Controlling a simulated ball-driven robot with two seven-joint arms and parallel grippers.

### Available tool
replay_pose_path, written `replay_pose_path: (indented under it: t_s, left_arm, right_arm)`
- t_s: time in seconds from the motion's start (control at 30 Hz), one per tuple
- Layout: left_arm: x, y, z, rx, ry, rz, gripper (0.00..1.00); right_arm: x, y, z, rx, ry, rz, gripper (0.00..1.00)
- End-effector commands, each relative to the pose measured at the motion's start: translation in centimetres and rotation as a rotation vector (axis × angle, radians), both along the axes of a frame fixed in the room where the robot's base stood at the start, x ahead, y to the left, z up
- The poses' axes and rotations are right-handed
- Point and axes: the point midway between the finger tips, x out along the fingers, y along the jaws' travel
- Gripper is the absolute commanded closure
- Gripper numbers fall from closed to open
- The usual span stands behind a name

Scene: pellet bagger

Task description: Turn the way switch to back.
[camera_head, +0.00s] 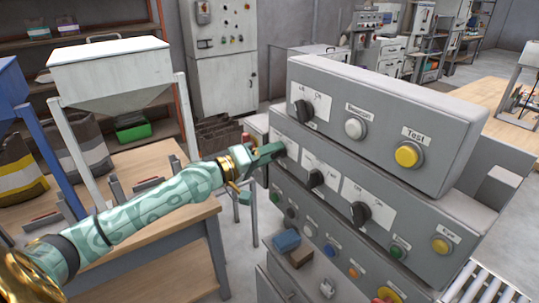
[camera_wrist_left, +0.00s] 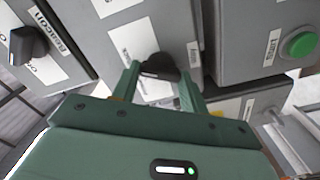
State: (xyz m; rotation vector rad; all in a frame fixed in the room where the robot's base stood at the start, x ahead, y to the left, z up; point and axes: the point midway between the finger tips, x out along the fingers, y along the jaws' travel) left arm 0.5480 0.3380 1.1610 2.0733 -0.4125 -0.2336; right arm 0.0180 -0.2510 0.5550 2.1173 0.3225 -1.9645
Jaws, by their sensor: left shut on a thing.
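My left gripper (camera_head: 268,152) is at the left end of the middle row of the grey control panel (camera_head: 390,115). In the left wrist view its green fingers (camera_wrist_left: 160,85) are shut on a black rotary knob (camera_wrist_left: 158,68). The knob sits on a white label plate (camera_wrist_left: 135,38), whose print is too small to read; I take it to be the way switch. In the head view my gripper hides this knob, and only part of its plate (camera_head: 285,144) shows. I cannot tell which way the knob points. My right gripper is not in view.
Other black knobs stand close by, at the upper left (camera_head: 303,110) and in the middle row (camera_head: 316,178). A yellow Test button (camera_head: 408,154) is at the right. A wooden table (camera_head: 165,155) and a white hopper (camera_head: 110,65) stand left of the panel.

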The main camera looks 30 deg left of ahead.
Motion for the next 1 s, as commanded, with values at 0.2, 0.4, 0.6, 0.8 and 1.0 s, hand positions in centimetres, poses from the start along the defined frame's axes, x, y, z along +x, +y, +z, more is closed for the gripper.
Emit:
replay_pose_path:
  t_s: [0.2,0.4,0.6,0.8,1.0]
  left_arm:
    - [-0.1,-0.1,-0.3,0.01,0.005,-0.002,0.79]
    - [-0.1,-0.1,-0.3,0.009,0.005,-0.002,0.4]
    - [0.0,0.0,-0.2,0.006,0.002,-0.001,0.35]
    - [-0.5,0.2,-0.2,0.008,0.001,0.0,0.35]
    - [-3.4,1.5,-0.5,0.013,0.007,0.0,0.35]
  right_arm:
    - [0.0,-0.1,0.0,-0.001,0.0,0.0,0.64]
    - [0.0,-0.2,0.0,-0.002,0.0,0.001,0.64]
    - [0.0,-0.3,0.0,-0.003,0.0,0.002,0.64]
    - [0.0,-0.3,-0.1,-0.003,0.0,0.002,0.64]
    - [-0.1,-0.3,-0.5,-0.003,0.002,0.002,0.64]
